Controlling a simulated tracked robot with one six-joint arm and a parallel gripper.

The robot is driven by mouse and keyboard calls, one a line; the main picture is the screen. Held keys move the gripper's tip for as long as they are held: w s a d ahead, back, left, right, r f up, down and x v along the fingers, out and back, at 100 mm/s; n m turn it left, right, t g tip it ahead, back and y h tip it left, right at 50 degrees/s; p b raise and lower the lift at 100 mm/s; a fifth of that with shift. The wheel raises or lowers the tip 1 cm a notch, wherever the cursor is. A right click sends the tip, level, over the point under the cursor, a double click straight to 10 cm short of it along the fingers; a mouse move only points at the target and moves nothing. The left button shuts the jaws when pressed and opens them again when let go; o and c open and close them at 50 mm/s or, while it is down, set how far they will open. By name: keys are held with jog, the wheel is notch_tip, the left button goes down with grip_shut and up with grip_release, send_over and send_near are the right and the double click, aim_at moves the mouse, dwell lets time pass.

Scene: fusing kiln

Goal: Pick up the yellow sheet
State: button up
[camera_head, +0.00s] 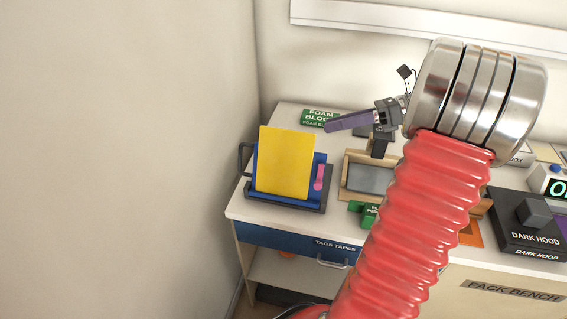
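The yellow sheet (285,162) stands upright, leaning slightly, in a dark rack (290,203) at the left end of the bench. A blue sheet or panel (318,168) is directly behind it and shows along its right side. A pink tab (319,177) is at the right of the yellow sheet. My gripper (332,126) points left, to the right of the sheet's top edge and apart from it in the picture. One long purple finger shows; the other finger cannot be clearly made out, so its opening is unclear. Nothing is seen held.
A wooden tray (352,193) stands right of the rack, with green boxes in front of it. A green foam block box (317,116) lies behind. A black dark hood box (528,222) is at the right. My red arm hides the bench middle. Walls close in at left and back.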

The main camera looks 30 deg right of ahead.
aim_at(305, 133)
jog(key=x, duration=0.7)
jog(key=shift+w+a+f, duration=0.1)
jog(key=shift+w+a, duration=0.15)
jog(key=shift+a, duration=0.05)
jog(key=shift+w+a+f, duration=0.15)
jog(key=shift+a, duration=0.1)
jog(key=shift+x, duration=2.6)
jog(key=shift+w+d+f, duration=0.1)
jog(key=shift+w+d, duration=0.05)
jog(key=shift+d, duration=0.05)
jog(key=shift+c, duration=0.6)
grip_shut()
